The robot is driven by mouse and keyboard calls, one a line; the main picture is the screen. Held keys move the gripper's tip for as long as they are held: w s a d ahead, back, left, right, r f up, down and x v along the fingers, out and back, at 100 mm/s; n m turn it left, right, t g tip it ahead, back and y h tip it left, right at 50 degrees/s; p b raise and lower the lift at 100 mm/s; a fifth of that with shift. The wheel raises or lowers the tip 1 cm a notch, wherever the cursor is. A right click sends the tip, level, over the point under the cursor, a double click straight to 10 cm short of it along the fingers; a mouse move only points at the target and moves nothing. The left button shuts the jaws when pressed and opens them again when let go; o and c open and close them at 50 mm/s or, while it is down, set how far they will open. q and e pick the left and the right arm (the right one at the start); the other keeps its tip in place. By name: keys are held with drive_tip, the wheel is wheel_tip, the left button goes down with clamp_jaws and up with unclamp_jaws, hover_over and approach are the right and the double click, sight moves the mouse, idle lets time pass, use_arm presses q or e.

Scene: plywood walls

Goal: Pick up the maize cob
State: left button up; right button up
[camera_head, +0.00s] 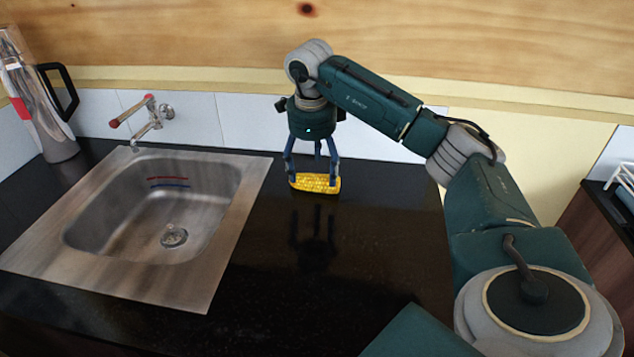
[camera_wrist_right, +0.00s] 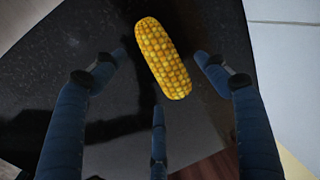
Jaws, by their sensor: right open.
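The yellow maize cob (camera_head: 315,183) lies on the black countertop (camera_head: 380,240), to the right of the sink and near the tiled wall. In the right wrist view the cob (camera_wrist_right: 163,58) lies between the spread fingers, towards the top of the picture, a little tilted. My right gripper (camera_head: 312,172) is directly above the cob, pointing down, with its blue fingers open around it. I cannot tell whether any finger touches the cob. In the wrist view the right gripper (camera_wrist_right: 163,65) shows three fingers with nothing gripped. My left gripper is not in view.
A metal sink (camera_head: 215,260) with a red-handled tap (camera_head: 140,122) is set into the counter on the left. A metal jug with a black handle (camera_head: 40,105) stands at the far left. A white rack (camera_head: 622,178) is at the right edge. The counter in front of the cob is clear.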

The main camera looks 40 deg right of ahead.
sight(316, 181)
drive_tip(key=f, duration=0.4)
drive_tip(key=shift+d+f+p, duration=0.25)
drive_tip(key=shift+p, duration=0.1)
drive_tip(key=shift+c, duration=0.2)
drive_tip(key=c, duration=1.3)
